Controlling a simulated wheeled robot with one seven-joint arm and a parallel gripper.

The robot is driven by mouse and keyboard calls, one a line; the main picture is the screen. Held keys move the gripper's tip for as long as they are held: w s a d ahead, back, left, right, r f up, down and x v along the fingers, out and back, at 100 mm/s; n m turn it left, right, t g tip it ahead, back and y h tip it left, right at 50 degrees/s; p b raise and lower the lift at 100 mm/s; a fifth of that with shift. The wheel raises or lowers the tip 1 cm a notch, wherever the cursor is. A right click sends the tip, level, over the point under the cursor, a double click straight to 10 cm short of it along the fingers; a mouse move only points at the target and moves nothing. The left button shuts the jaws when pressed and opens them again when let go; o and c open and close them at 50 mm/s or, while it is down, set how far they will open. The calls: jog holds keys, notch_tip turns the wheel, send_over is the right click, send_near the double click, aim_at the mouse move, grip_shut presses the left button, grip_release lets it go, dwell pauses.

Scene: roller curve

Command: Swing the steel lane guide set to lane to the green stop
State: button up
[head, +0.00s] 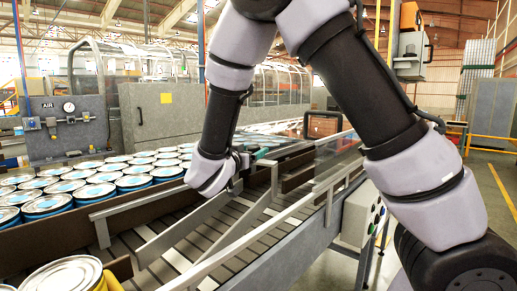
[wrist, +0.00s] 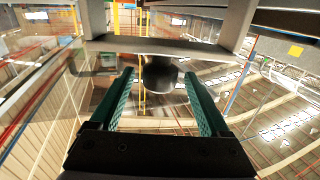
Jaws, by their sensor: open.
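A steel lane guide (head: 185,231) stands on edge, slanting across the roller lane below my gripper. Other steel rails run close to it, so I cannot tell which lane it is set to. My gripper (head: 258,156) is over the far part of the guides. In the wrist view its teal fingers (wrist: 160,92) are open, on either side of a dark round knob (wrist: 160,75). The knob hangs below a grey bar (wrist: 205,50) and shows a gap to both fingers. I cannot make out the green stop; the small green patch at my gripper looks like its fingers.
Many blue-banded cans (head: 92,191) stand packed on the left side of the line. A steel side rail (head: 255,230) borders the rollers on the right. A control box (head: 362,212) with buttons stands beyond it.

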jog(key=shift+x, duration=2.3)
jog(key=shift+c, duration=0.3)
grip_shut()
